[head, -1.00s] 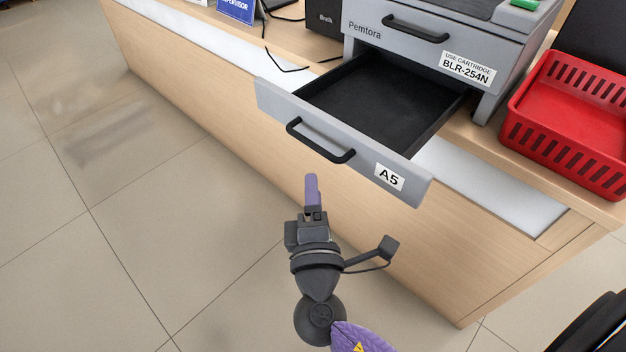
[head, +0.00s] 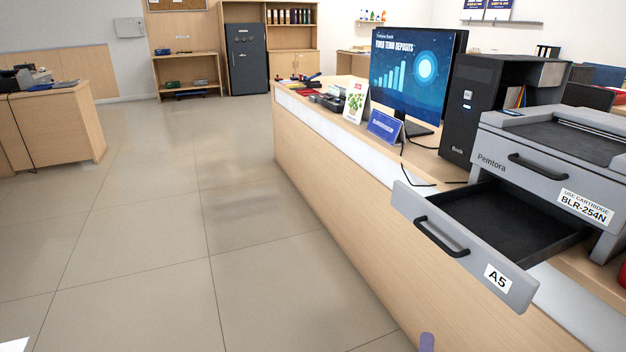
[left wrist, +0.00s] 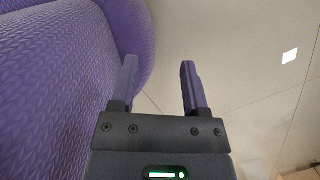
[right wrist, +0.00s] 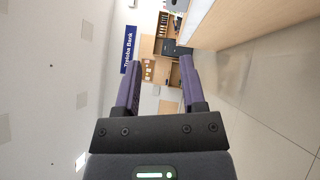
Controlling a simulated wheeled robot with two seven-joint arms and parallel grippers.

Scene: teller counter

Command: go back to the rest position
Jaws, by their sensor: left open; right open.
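My right gripper shows in the right wrist view (right wrist: 158,85) with its two purple fingers apart and nothing between them. In the head view only a purple fingertip (head: 427,342) shows at the bottom edge, below the open drawer. My left gripper (left wrist: 158,85) is open and empty in the left wrist view, beside a purple padded part of my own body. The left gripper is out of the head view. The grey printer (head: 545,150) stands on the counter with its A5 drawer (head: 465,250) pulled out and empty.
The wooden counter (head: 330,200) runs along the right, carrying a monitor (head: 415,75), a black computer tower (head: 470,105) and a blue sign (head: 384,127). The open drawer juts out past the counter's front. The tiled floor (head: 150,240) to the left is clear.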

